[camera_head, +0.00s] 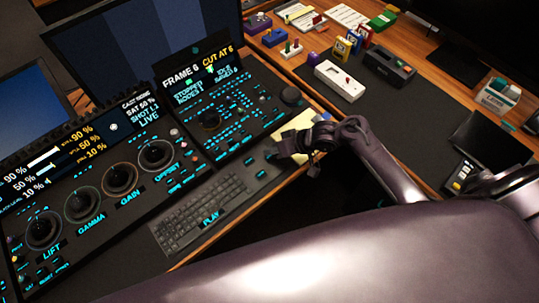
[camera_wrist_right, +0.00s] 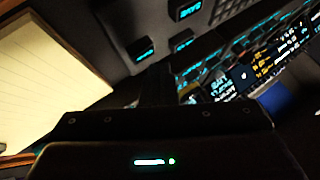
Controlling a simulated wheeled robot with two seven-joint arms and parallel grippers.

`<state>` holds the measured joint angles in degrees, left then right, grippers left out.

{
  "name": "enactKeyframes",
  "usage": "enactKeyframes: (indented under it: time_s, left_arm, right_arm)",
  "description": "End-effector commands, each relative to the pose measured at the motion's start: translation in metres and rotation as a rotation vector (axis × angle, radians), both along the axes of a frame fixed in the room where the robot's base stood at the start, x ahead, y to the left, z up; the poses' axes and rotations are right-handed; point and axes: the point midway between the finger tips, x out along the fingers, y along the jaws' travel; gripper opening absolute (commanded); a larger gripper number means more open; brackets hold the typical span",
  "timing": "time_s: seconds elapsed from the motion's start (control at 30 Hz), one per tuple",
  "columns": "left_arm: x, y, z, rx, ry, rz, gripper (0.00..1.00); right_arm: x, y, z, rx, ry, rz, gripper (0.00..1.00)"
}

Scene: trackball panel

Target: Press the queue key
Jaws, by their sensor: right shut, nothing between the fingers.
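The trackball panel (camera_head: 215,128) shows in the head view, with cyan-labelled keys, a dark ball and a lit screen (camera_head: 203,70). My right gripper (camera_head: 283,149) is over the desk side at the panel's front right corner, close to a few separate dark keys (camera_head: 261,174). It is shut and empty. In the right wrist view, dark keys with cyan labels (camera_wrist_right: 185,10) (camera_wrist_right: 142,50) stand beyond the dark gripper body. Their labels are too small or blurred to tell which is the queue key. I cannot tell whether the fingertips touch a key. My left gripper is out of view.
A cream notepad (camera_wrist_right: 40,85) lies beside the keys. A keyboard (camera_head: 205,213) and a knob panel (camera_head: 90,205) are at left. A white device (camera_head: 339,80) and several small boxes stand at the back right. The dark mat behind my right arm is partly clear.

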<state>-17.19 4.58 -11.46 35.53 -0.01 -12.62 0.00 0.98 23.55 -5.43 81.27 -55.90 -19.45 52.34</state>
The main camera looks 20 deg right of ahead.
Motion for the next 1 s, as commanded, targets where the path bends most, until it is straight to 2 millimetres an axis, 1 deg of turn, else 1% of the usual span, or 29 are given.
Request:
enactKeyframes:
  time_s: [0.3, 1.0]
  left_arm:
    - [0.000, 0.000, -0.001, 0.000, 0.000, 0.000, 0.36]
    - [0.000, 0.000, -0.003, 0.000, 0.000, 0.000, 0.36]
  right_arm:
    - [0.000, 0.000, -0.008, -0.001, 0.000, -0.001, 0.00]
    - [0.000, 0.000, -0.013, 0.000, 0.000, 0.000, 0.00]
